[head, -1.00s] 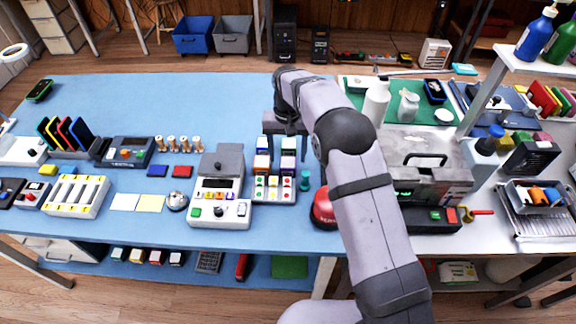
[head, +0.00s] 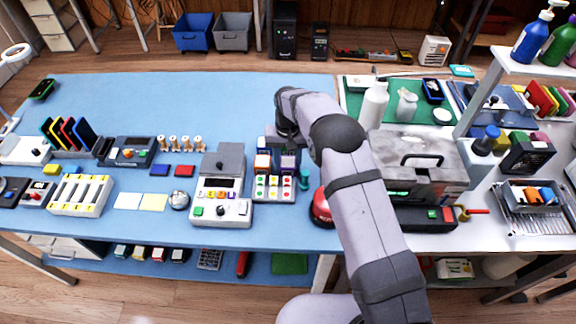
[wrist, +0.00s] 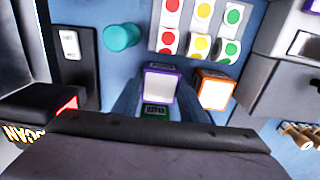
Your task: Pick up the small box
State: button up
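Small white boxes with coloured edges stand in a cluster behind the tray of coloured dots. One with purple edges (head: 289,161) is at the right, and one with orange edges (head: 262,162) stands to its left. In the wrist view the purple-edged box (wrist: 160,84) sits between the two fingers of my gripper (wrist: 158,95), with a green label showing just below it. The orange-edged box (wrist: 214,91) is just outside the right finger. I cannot tell whether the fingers press on the purple-edged box. In the head view my gripper hides the rear of the cluster.
The dot tray (head: 273,188) stands directly in front of the boxes. A teal knob-like piece (wrist: 121,37) and a red domed button (head: 321,207) are close by. A grey device (head: 222,195) is to the left. The blue table (head: 200,105) behind is clear.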

aim_at(288, 161)
jog(key=shift+r, duration=0.15)
notch_tip(288, 161, up, 9)
jog(key=b, duration=0.2)
jog(key=shift+b, duration=0.3)
jog(key=w+d+r+p, duration=0.1)
jog(key=w+d+p, duration=0.3)
jog(key=p, duration=0.6)
jog(key=shift+w+d+r+p, duration=0.2)
jog(key=shift+w+r+p, duration=0.05)
jog(key=shift+p, duration=0.1)
jog(key=shift+f, duration=0.15)
